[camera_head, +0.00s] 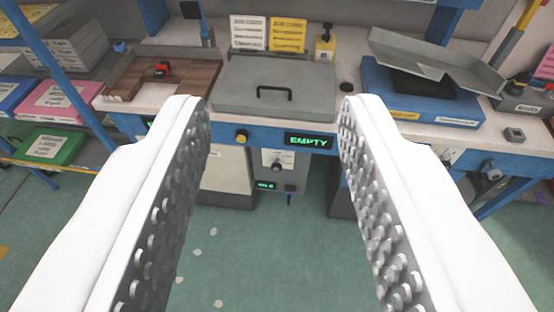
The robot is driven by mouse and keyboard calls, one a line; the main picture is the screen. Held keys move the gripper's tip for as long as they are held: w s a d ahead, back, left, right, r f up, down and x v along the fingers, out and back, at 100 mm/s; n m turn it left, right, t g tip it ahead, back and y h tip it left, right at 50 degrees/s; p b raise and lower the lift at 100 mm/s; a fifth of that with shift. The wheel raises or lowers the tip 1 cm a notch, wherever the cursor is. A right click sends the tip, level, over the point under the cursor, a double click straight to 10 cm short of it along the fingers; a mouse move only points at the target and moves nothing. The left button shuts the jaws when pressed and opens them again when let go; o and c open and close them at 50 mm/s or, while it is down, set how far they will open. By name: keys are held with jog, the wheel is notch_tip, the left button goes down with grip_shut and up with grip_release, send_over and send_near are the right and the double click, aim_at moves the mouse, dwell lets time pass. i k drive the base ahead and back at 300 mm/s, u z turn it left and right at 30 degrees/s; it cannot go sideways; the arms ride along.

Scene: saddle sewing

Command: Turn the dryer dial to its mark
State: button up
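My gripper (272,103) is open and empty, its two white fingers with grey studded pads wide apart in the foreground. Between the fingers, farther off, a small dark dial (277,166) sits on a white plate (272,154) on a grey unit under the bench. I take this as the dryer dial; no label naming it is readable. Its mark and pointer are too small to make out. The gripper is well short of the dial and touches nothing.
Above the dial are a green "EMPTY" display (309,142), a yellow button (242,137) and a grey lidded box (275,86) with a black handle. A blue machine (420,95) with a metal tray stands right. Shelves (40,155) stand left. Green floor (255,255) lies open ahead.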

aim_at(276, 167)
jog(key=u, duration=1.9)
jog(key=k, duration=0.8)
jog(key=z, duration=1.6)
jog(key=i, duration=0.95)
